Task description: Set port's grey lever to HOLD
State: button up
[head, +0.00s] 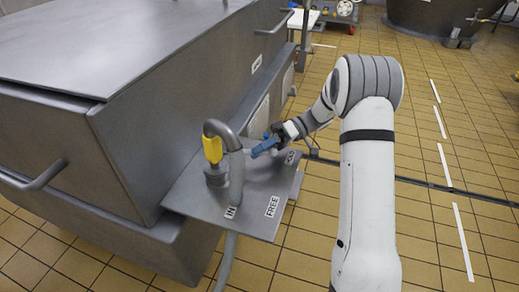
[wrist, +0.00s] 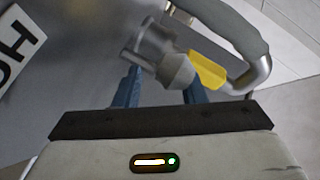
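A grey plate (head: 255,190) juts from the side of the metal vat. It carries a FREE label (head: 272,206), and another label (head: 292,158) near my wrist, too small to read surely. The wrist view shows a label beginning HO (wrist: 14,44) at left. The port fitting (head: 216,178) on the plate is grey, with a yellow handle (head: 212,148); the fitting also shows beyond my fingers (wrist: 160,55). My gripper (head: 258,151) is low over the plate, right of the fitting. Its blue fingers (wrist: 160,88) stand apart.
A grey hose (head: 236,150) arches up beside the fitting, close to my fingers, with an IN label (head: 231,212) at its foot. The vat (head: 150,130) wall blocks the left. Tiled floor (head: 430,200) is open to the right.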

jog(key=shift+r, duration=0.1)
jog(key=shift+w+d+r, duration=0.1)
jog(key=shift+w+d, duration=0.1)
jog(key=shift+d, duration=0.05)
jog(key=p+v, duration=0.2)
jog(key=v, duration=0.5)
jog(key=shift+d, duration=0.1)
jog(key=shift+c, duration=0.5)
